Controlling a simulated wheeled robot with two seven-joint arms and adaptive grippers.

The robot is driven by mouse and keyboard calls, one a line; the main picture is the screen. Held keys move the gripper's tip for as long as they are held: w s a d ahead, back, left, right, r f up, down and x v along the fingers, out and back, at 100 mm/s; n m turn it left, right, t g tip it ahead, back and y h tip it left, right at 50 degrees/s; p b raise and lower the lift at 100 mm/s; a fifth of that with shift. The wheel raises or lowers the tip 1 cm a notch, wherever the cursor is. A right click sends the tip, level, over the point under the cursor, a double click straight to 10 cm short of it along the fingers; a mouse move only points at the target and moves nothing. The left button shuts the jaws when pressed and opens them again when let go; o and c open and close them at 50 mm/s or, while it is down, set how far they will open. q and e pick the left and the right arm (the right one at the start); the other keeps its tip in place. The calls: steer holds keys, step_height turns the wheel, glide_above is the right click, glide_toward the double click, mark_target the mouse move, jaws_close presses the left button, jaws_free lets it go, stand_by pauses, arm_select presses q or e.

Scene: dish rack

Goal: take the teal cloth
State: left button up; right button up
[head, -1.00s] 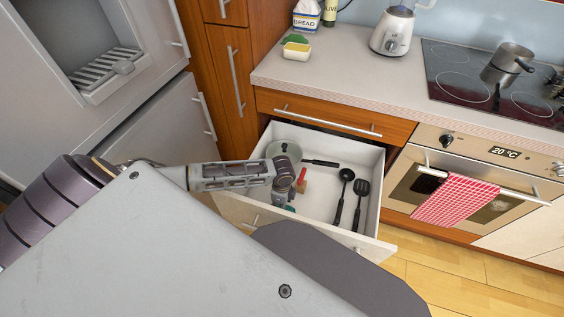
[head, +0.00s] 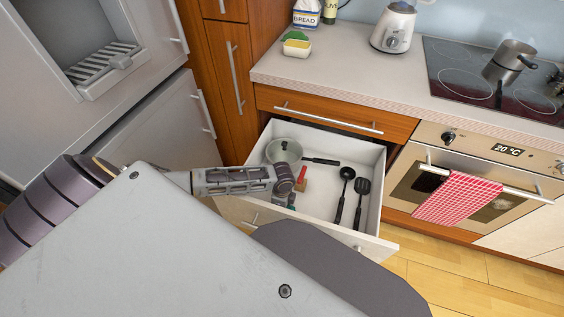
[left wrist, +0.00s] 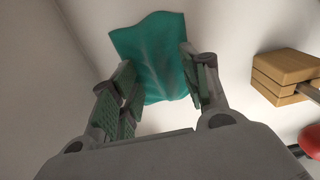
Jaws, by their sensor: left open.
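The teal cloth (left wrist: 150,38) lies on the white drawer floor in the left wrist view. It is a crumpled, roughly square piece. My left gripper (left wrist: 157,68) is open, with one finger to each side of the cloth's near part. The cloth's far part extends past the fingertips. I cannot tell whether the fingers touch it. In the head view my left gripper (head: 285,199) points down into the open drawer (head: 327,211) at its near left side and mostly hides the cloth. My right gripper is not in view.
The drawer also holds a pan (head: 283,149), a red-handled tool (head: 301,184), a black ladle (head: 343,195) and a black spatula (head: 360,203). A wooden block (left wrist: 285,72) sits right of the cloth in the left wrist view. Drawer walls stand close to the gripper.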

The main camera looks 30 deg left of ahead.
arm_select(q)
steer(key=c, duration=1)
steer(key=shift+r, duration=0.15)
steer(key=shift+r, duration=0.4)
step_height(320, 180, up, 7)
steer(key=shift+r+p, duration=0.15)
steer(key=shift+p, duration=1)
steer(key=shift+r, duration=0.85)
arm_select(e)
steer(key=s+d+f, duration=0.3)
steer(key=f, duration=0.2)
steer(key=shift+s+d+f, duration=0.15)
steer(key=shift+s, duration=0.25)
